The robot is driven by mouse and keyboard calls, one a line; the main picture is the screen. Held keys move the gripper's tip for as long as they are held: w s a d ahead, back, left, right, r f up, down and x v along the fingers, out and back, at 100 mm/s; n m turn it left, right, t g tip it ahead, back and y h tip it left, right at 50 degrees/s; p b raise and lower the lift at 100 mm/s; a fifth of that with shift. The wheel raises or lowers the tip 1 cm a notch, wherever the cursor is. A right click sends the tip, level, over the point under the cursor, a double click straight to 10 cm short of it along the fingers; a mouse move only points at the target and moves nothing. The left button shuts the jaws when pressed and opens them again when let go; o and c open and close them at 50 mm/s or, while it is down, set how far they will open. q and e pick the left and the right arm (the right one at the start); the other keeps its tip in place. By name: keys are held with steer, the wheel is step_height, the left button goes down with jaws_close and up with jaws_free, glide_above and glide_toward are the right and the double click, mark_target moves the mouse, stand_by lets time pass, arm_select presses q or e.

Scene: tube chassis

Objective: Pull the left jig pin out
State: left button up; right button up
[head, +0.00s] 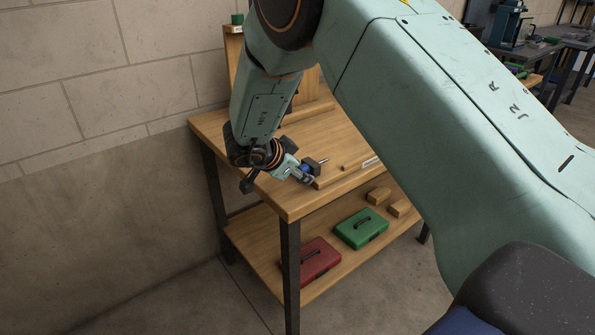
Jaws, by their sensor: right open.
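My right gripper (310,172) is low over the front left part of the wooden workbench (292,202), its jaws open. A small blue part (306,168) shows at its fingertips, and a short dark pin-like piece (319,162) sticks out just beyond them. I cannot tell whether either piece belongs to the left jig pin or whether the fingers touch it. My own arm hides much of the bench top and whatever stands on its right side. My left gripper is not in view.
A wooden strip with a pale label (370,162) lies right of the gripper. The lower shelf holds a red case (318,262), a green case (362,228) and wooden blocks (378,196). A block wall (90,130) stands at left; a green item (237,19) sits at the back.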

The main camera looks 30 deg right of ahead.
steer(key=shift+w+a, duration=0.1)
steer(key=shift+a, duration=0.05)
steer(key=shift+r, duration=0.15)
steer(key=c, duration=0.3)
jaws_close()
